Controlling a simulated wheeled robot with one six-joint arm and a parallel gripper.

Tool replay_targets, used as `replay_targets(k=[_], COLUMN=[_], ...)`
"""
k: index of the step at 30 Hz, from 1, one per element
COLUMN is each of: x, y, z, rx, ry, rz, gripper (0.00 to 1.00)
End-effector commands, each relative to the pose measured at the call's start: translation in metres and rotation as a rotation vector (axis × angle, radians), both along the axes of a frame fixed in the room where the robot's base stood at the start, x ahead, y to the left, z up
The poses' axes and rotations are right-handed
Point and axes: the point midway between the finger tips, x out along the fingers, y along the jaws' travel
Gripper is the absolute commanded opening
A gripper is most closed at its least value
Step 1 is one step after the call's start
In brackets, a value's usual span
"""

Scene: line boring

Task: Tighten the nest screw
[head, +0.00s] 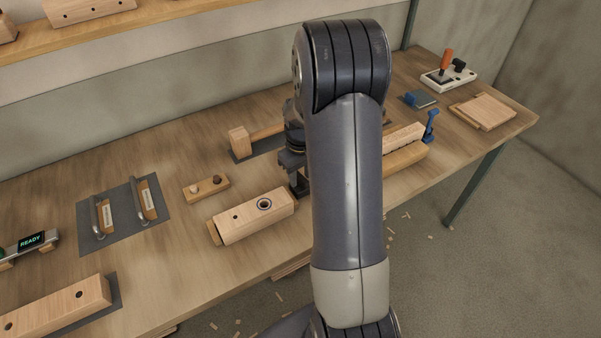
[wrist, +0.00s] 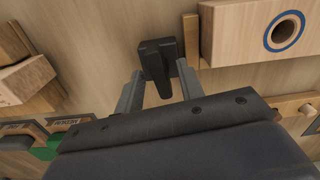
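A black knob with a lever-like bar (wrist: 157,62), which I take to be the nest screw, shows in the wrist view beside the end of a bored wooden block (wrist: 232,32). My gripper (wrist: 160,70) has one finger on each side of the knob. The fingertips look close to its edges, but I cannot tell whether they touch. In the head view the wooden block (head: 252,218) lies on the bench with a dark-ringed hole in its top. My gripper (head: 297,172) is at its right end, partly hidden by my arm.
A small wooden holder with two pegs (head: 206,188) stands behind the block. Two handled tools lie on a grey mat (head: 122,235) at left, near a READY display (head: 30,242). Another long block (head: 400,155) and a blue clamp (head: 431,127) are at right.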

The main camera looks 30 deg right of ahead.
Motion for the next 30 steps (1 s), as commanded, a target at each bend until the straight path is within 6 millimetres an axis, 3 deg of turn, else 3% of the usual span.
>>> replay_targets(k=[3,16,30], x=[0.0001,0.0002,0.0004], y=[0.0000,0.0000,0.0000], z=[0.0001,0.0005,-0.0001], rx=[0.000,0.000,-0.001], ry=[0.000,0.000,-0.001], rz=[0.000,0.000,-0.059], gripper=[0.36,0.01,0.00])
